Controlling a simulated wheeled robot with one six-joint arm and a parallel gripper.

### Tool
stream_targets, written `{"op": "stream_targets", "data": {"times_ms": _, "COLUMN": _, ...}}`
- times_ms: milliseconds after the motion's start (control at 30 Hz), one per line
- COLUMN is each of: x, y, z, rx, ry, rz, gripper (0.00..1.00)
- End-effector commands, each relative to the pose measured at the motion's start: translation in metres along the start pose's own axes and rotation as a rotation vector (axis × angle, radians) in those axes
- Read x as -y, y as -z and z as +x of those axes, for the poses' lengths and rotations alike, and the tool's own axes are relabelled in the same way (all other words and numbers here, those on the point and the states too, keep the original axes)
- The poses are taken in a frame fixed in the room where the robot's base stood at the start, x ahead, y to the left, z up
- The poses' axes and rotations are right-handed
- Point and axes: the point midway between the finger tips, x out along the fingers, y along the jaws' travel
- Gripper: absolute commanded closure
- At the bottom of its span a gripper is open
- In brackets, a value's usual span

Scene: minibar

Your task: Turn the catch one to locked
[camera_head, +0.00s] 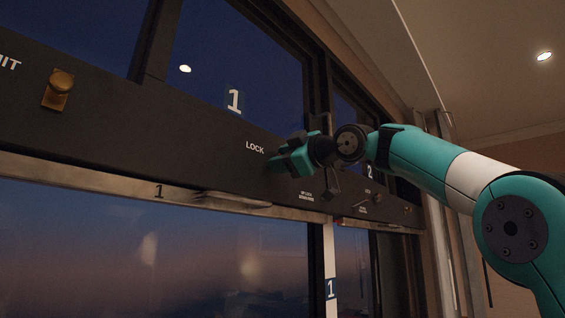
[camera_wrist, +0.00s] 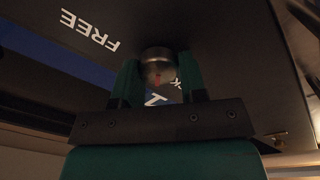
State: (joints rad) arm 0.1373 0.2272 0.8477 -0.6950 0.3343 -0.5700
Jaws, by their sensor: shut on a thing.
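My gripper (camera_head: 286,158) is at the dark panel, just right of the word LOCK, below the big white 1 on the upper glass. The catch is hidden behind my gripper in the head view. In the wrist view, my gripper (camera_wrist: 159,88) has its two green fingers on either side of a round metal knob (camera_wrist: 158,60) with a small red mark, the catch. The fingers are shut on it. The word FREE is on the panel to the upper left there, and part of another word is half hidden behind the right finger.
A brass knob (camera_head: 60,88) sits on the panel at the far left. A second, similar window section marked 2 is farther right, behind my arm.

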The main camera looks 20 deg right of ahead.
Motion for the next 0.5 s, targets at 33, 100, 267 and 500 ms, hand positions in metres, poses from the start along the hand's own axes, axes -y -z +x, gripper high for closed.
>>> {"op": "stream_targets", "data": {"times_ms": 33, "x": 0.0006, "y": -0.0009, "z": -0.0001, "rx": -0.001, "ry": 0.000, "rz": -0.029, "gripper": 0.85}}
{"op": "stream_targets", "data": {"times_ms": 100, "x": 0.0006, "y": -0.0007, "z": -0.0001, "rx": -0.003, "ry": 0.001, "rz": -0.068, "gripper": 0.85}}
{"op": "stream_targets", "data": {"times_ms": 267, "x": 0.0008, "y": -0.0006, "z": 0.0000, "rx": -0.007, "ry": 0.003, "rz": -0.133, "gripper": 0.85}}
{"op": "stream_targets", "data": {"times_ms": 500, "x": 0.0011, "y": -0.0005, "z": 0.0001, "rx": -0.009, "ry": 0.006, "rz": -0.178, "gripper": 0.85}}
